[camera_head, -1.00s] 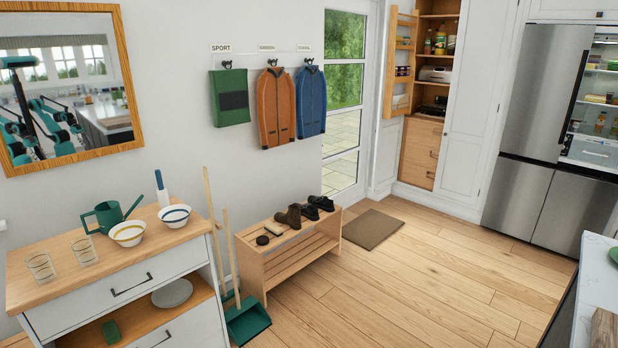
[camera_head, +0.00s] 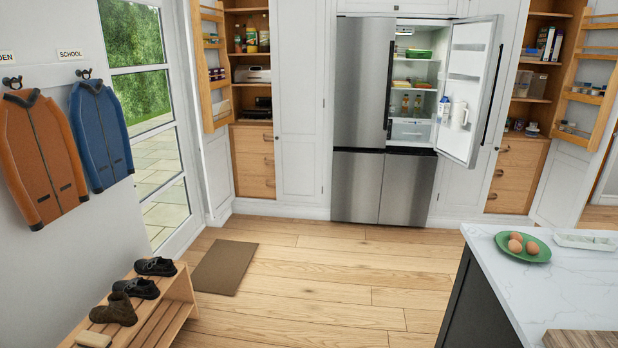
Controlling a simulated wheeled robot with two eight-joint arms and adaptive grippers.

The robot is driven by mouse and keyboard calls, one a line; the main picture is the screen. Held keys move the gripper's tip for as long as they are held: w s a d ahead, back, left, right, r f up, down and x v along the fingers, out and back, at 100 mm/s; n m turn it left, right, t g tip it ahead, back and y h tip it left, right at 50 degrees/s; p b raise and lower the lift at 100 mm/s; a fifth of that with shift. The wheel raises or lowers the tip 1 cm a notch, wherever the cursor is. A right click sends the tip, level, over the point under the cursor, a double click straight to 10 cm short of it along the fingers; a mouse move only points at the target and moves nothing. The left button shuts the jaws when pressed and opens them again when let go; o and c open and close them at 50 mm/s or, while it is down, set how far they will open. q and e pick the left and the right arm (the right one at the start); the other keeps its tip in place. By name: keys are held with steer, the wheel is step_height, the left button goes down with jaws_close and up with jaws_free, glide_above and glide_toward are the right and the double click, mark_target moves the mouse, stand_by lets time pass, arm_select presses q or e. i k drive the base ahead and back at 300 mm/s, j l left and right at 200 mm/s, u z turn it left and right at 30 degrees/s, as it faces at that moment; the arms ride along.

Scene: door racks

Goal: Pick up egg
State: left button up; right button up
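Several brown eggs (camera_head: 515,242) sit on a green plate (camera_head: 542,255) on the marble-topped island (camera_head: 510,290) at the right. The plate is near the island's far left corner. Neither of my grippers shows in the head view.
A wooden board (camera_head: 582,339) and a white tray (camera_head: 588,242) are on the island. The fridge's right door (camera_head: 472,90) stands open at the back. A shoe bench (camera_head: 160,318) is at the lower left and a brown mat (camera_head: 224,268) lies by the glass door. The wooden floor (camera_head: 330,290) between is clear.

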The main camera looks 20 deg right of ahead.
mark_target(532, 247)
steer(key=i+l+z, duration=0.1)
steer(key=i+z, duration=0.5)
steer(key=z, duration=0.25)
steer(key=i+j+z, duration=0.1)
steer(key=i+z, duration=0.3)
steer(key=i+j+z, duration=0.15)
steer(key=z, duration=0.3)
steer(key=i+j+z, duration=0.25)
steer(key=z, duration=0.15)
steer(key=i+j+z, duration=0.15)
steer(key=j+z, duration=0.3)
